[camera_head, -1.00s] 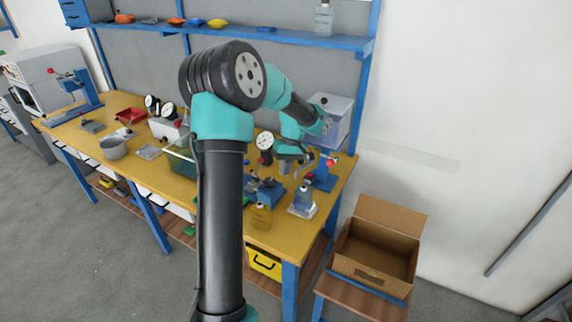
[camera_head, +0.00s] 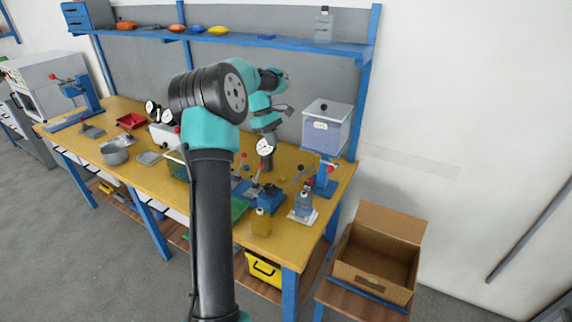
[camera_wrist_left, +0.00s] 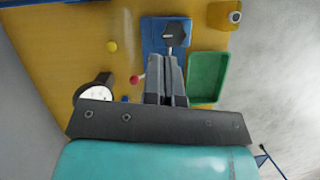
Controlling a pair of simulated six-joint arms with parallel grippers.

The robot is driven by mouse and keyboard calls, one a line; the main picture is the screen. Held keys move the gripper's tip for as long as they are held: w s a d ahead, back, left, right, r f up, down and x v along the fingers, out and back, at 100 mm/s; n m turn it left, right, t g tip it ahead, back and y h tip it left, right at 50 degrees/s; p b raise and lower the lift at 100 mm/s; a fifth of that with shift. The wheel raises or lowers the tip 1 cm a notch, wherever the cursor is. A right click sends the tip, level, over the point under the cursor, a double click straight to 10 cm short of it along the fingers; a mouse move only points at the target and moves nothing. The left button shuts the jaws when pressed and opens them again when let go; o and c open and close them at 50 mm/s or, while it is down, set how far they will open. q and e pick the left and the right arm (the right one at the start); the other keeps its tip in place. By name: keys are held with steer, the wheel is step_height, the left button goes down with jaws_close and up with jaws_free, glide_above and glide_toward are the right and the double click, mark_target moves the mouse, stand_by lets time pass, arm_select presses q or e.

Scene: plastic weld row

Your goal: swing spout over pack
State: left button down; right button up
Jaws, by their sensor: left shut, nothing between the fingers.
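A grey-blue bottle-like pack (camera_head: 304,204) stands upright on a pale plate at the right end of the bench. My left gripper (camera_wrist_left: 166,64) is shut and empty in the left wrist view. It hangs above the bench by a blue fixture (camera_wrist_left: 155,36) with a black knob. In the head view, its arm is left of and behind the pack; the fingertips are not clear. My right gripper is out of view.
A dial gauge (camera_head: 265,148) stands near the left gripper. A green tray (camera_wrist_left: 208,56) lies to the gripper's right in the wrist view. A labelled clear box (camera_head: 327,128) stands behind the post. An open carton (camera_head: 377,255) sits at the right.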

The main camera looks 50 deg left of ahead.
arm_select(q)
steer(key=w+d+f, duration=0.1)
steer(key=d+f, duration=0.6)
steer(key=f, duration=0.2)
steer(key=shift+w+d, duration=0.15)
steer(key=shift+d, duration=0.15)
steer(key=shift+f, duration=0.1)
